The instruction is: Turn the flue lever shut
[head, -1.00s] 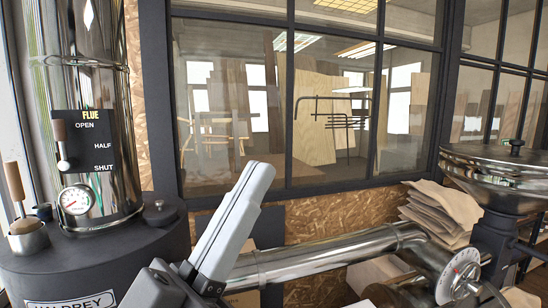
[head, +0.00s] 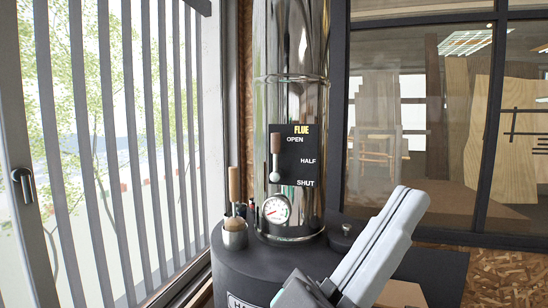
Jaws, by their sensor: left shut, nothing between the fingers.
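The flue lever (head: 276,156) has a brown wooden grip at its upper end and a round pale metal hub at its lower end. It stands upright, grip up, at the left edge of the black flue plate (head: 306,143). The plate reads OPEN, HALF and SHUT from top to bottom, and the grip is level with OPEN. The plate is on the shiny flue pipe (head: 290,50). My left gripper (head: 412,208) is shut and empty, to the right of the lever and below it, pointing up and right. It touches nothing that I can see. My right gripper is out of view.
A round dial gauge (head: 276,209) sits under the lever. A metal cup (head: 235,234) with a wooden-handled brush (head: 234,190) stands on the dark drum top (head: 222,262) at left. Slatted windows fill the left side.

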